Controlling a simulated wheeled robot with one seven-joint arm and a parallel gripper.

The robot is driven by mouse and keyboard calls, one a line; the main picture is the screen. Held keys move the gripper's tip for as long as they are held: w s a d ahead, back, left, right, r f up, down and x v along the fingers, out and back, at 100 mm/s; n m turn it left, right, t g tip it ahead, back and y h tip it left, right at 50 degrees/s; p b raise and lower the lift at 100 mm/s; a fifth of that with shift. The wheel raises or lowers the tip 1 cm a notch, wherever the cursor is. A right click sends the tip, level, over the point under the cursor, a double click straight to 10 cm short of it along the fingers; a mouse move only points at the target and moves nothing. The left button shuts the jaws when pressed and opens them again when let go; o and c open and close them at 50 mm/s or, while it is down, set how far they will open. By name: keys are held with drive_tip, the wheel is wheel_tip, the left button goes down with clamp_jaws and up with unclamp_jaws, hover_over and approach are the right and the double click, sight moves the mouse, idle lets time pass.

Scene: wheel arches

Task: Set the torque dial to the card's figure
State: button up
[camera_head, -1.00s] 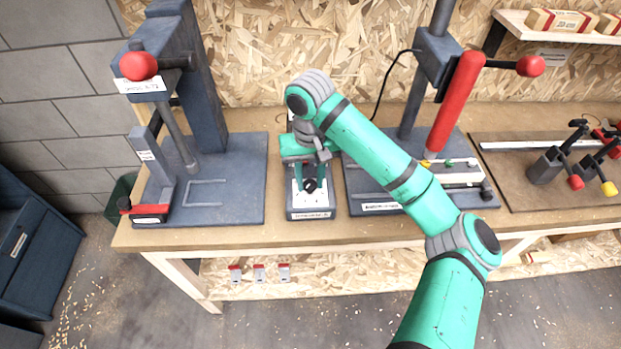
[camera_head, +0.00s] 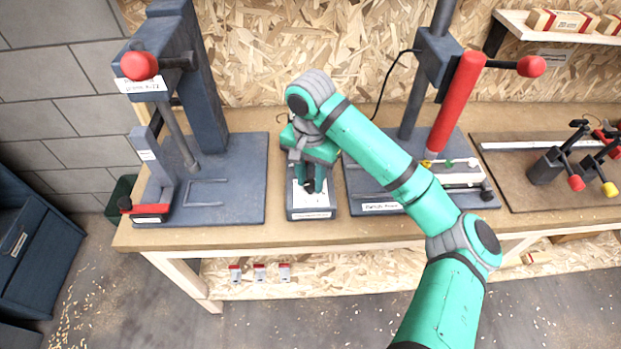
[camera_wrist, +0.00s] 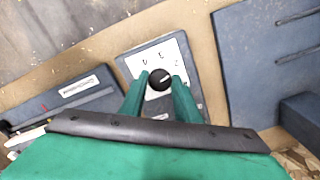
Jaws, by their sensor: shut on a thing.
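The torque dial is a small black knob (camera_wrist: 159,79) on a white scale plate (camera_wrist: 176,50) with figures around it. The plate sits on a dark grey box (camera_head: 311,213) at the bench's front edge. My gripper (camera_wrist: 160,84) is shut on the knob, one green finger on each side. In the head view my gripper (camera_head: 311,184) comes down on the knob from above and hides most of it. A light pointer mark shows on the knob in the wrist view. The figures are too small and turned to read surely. I cannot make out the card.
A dark press with a red ball handle (camera_head: 138,66) stands to the left. A second press with a red lever (camera_head: 456,103) stands close to the right of the dial box. Toggle clamps (camera_head: 573,158) are at far right. Bare bench (camera_head: 270,236) shows in front.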

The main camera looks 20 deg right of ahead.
sight(311, 183)
drive_tip(key=shift+w+r, duration=0.1)
idle(0.3)
drive_tip(key=o, duration=1)
drive_tip(key=shift+d, duration=0.1)
drive_tip(key=shift+o, duration=0.2)
wheel_tip(311, 183, up, 11)
drive_tip(key=shift+f, duration=0.2)
